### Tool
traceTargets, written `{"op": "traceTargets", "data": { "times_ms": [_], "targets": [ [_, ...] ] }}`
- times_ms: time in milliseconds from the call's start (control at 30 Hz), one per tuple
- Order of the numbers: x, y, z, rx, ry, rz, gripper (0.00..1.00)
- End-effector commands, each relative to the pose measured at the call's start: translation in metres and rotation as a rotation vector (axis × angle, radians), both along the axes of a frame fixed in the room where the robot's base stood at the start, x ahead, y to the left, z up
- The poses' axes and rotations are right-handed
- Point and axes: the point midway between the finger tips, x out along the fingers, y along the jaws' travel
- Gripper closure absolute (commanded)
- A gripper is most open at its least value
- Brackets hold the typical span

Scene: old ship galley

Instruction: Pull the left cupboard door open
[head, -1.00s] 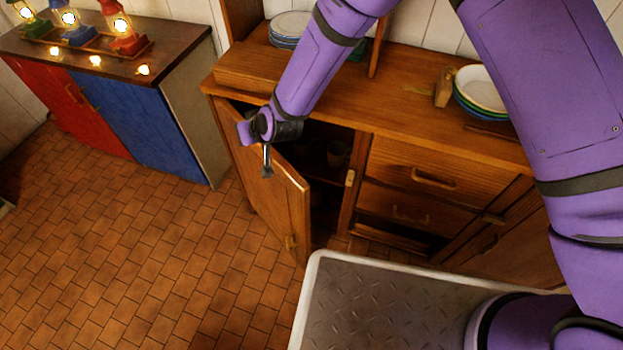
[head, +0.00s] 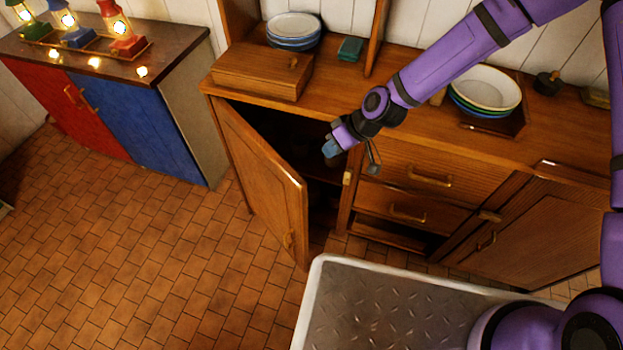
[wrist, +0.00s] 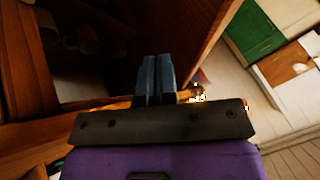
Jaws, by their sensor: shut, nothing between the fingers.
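The dark inside of the cupboard shows to the right of the door. My gripper (head: 331,148) is in front of the right part of that opening, apart from the door in the head view. In the wrist view my gripper (wrist: 155,75) has its two blue-grey fingers together, with nothing between them. A wooden panel, seemingly the door (wrist: 204,45), rises to the right of the fingers there. Dim cups (wrist: 80,32) show inside the cupboard.
Drawers (head: 415,175) and a shut right door (head: 535,240) lie right of the opening. The dresser top holds a wooden box (head: 262,72) and stacked plates (head: 484,88). A red and blue cabinet (head: 140,118) with lanterns stands left. Tiled floor is clear at the front left.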

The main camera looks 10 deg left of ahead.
Motion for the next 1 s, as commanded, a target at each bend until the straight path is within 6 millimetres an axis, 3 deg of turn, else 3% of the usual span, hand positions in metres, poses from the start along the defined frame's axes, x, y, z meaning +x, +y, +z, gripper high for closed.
{"op": "traceTargets", "data": {
  "times_ms": [133, 367, 1000],
  "targets": [
    [-0.002, -0.022, 0.006, 0.015, 0.023, 0.045, 1.00],
    [-0.005, -0.029, 0.007, 0.023, 0.032, 0.075, 1.00],
    [-0.026, 0.032, -0.072, 0.021, 0.031, 0.077, 1.00]
  ]
}}
